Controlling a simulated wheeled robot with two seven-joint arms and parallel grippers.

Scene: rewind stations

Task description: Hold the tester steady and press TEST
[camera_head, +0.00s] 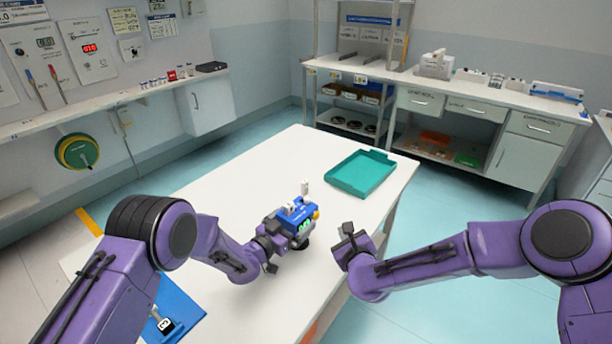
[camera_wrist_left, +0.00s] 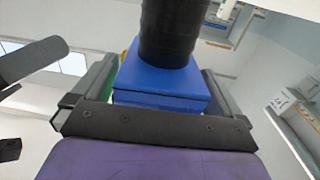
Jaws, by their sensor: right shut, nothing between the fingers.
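The tester (camera_head: 296,212) is a blue box with a yellow-orange knob, a green display and a dark round part below it. It is over the white table. My left gripper (camera_head: 281,236) is shut on its body. In the left wrist view the blue body (camera_wrist_left: 165,88) sits between the two fingers, with a black cylinder (camera_wrist_left: 172,30) in front of it. My right gripper (camera_head: 350,238) is shut and empty, to the right of the tester and apart from it. I cannot make out the TEST button.
A teal tray (camera_head: 361,173) lies at the table's (camera_head: 240,180) far right. A small white item (camera_head: 305,187) stands just behind the tester. A blue mat (camera_head: 180,312) with a small black-and-white item lies at the near left. The table's far middle is clear.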

